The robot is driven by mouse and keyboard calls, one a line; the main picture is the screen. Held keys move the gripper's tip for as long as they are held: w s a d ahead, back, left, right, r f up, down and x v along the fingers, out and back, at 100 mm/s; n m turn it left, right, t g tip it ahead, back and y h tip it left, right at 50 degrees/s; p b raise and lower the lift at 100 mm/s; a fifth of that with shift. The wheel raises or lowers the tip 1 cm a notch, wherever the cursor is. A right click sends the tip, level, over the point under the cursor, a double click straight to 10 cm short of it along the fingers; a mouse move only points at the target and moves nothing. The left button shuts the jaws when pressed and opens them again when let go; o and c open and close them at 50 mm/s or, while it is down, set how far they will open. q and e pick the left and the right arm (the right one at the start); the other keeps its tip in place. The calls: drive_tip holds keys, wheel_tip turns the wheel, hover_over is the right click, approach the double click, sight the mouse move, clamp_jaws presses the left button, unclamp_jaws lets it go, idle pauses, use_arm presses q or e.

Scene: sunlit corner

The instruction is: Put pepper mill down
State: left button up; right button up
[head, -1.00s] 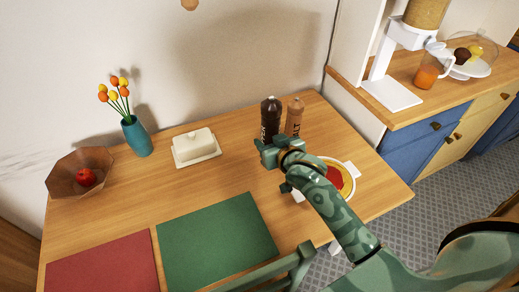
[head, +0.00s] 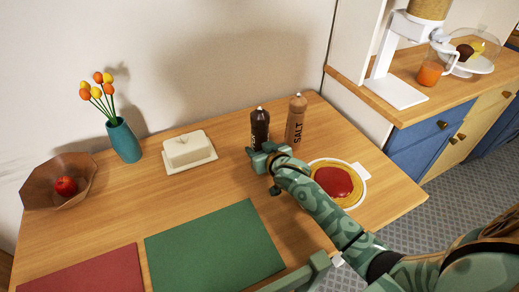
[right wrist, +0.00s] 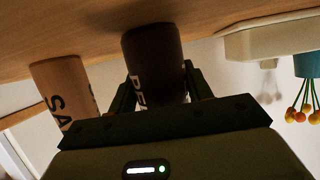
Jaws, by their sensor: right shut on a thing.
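The pepper mill (head: 260,126) is dark brown with a pale tip and stands upright at the back right of the table. My right gripper (head: 266,154) is shut on its lower part. In the right wrist view, which is upside down, the dark pepper mill (right wrist: 154,62) sits between the two fingers (right wrist: 160,88), with part of its white lettering showing. Its base is at or very close to the wood; I cannot tell whether it touches. My left gripper is not in view.
The light wood salt mill (head: 296,122) stands close on the right. A plate of food with red sauce (head: 340,184) is at front right, beside my forearm. A white butter dish (head: 189,150) is to the left. Green (head: 214,246) and red (head: 95,274) mats lie in front.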

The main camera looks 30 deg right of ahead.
drive_tip(key=o, duration=1.2)
drive_tip(key=shift+f, duration=0.1)
drive_tip(key=shift+c, duration=0.2)
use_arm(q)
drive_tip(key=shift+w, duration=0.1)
use_arm(e)
drive_tip(key=shift+s+r, duration=0.25)
drive_tip(key=shift+r, duration=0.1)
drive_tip(key=p+v, duration=0.5)
drive_tip(key=v, duration=0.5)
drive_tip(key=shift+s+r, duration=0.1)
drive_tip(key=shift+s, duration=0.05)
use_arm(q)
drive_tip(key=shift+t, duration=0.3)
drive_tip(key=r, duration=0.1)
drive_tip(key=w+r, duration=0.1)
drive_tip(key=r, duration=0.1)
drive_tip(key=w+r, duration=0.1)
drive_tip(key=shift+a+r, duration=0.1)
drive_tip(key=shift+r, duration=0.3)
use_arm(e)
drive_tip(key=shift+s+a+r, duration=0.1)
drive_tip(key=shift+s, duration=0.4)
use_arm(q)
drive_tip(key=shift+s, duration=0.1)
